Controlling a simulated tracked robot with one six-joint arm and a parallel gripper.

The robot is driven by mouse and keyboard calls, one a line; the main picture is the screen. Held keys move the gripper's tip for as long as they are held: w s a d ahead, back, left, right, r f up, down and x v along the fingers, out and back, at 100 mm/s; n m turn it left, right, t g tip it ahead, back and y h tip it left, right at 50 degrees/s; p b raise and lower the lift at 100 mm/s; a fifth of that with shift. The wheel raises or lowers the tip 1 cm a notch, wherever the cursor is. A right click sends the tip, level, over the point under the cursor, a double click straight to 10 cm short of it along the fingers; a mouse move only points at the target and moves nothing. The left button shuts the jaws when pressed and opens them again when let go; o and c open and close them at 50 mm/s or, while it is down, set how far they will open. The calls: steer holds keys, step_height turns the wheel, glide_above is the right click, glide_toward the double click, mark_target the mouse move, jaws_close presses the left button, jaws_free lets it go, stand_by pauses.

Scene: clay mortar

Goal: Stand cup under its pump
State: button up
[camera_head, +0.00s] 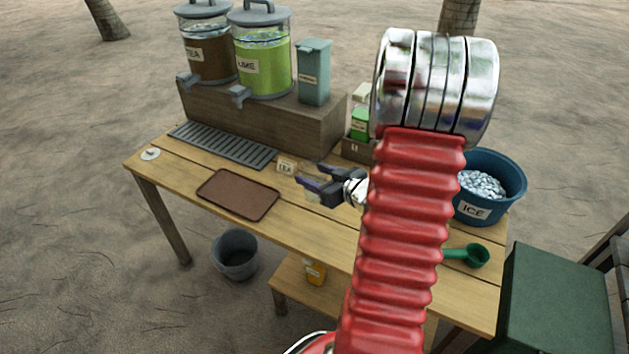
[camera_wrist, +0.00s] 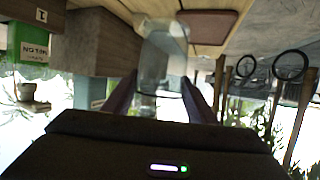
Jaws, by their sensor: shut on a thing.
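My gripper (camera_head: 307,177) is over the middle of the table, shut on a clear cup (camera_wrist: 155,65) that shows between the fingers in the wrist view. In the head view the cup is faint and hard to make out. At the back left, a brown TEA dispenser (camera_head: 207,62) and a green LIME dispenser (camera_head: 262,70) stand on a wooden riser (camera_head: 300,125). Each has a grey tap at its lower front, above a slotted drip tray (camera_head: 222,145). The cup is apart from both taps.
A brown mat (camera_head: 238,195) lies at front left. A teal box (camera_head: 313,72) stands on the riser. A blue ICE tub (camera_head: 510,183) and green scoop (camera_head: 477,256) are at right. A grey bin (camera_head: 235,255) stands on the ground. My red arm hides the table's middle right.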

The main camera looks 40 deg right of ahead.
stand_by(0.6)
steer(key=w+a+r, duration=0.2)
steer(key=w+a, duration=0.5)
steer(key=w, duration=0.1)
steer(key=w+a+r, duration=0.1)
steer(key=w+a, duration=0.2)
steer(key=a, duration=0.9)
steer(key=w+a+r, duration=0.2)
steer(key=w+a, duration=0.2)
steer(key=a, duration=0.9)
steer(key=shift+w+r+n+y, duration=0.2)
steer(key=shift+n+y, duration=0.1)
steer(key=shift+y, duration=0.1)
steer(key=shift+s+d, duration=0.1)
steer(key=shift+s, duration=0.05)
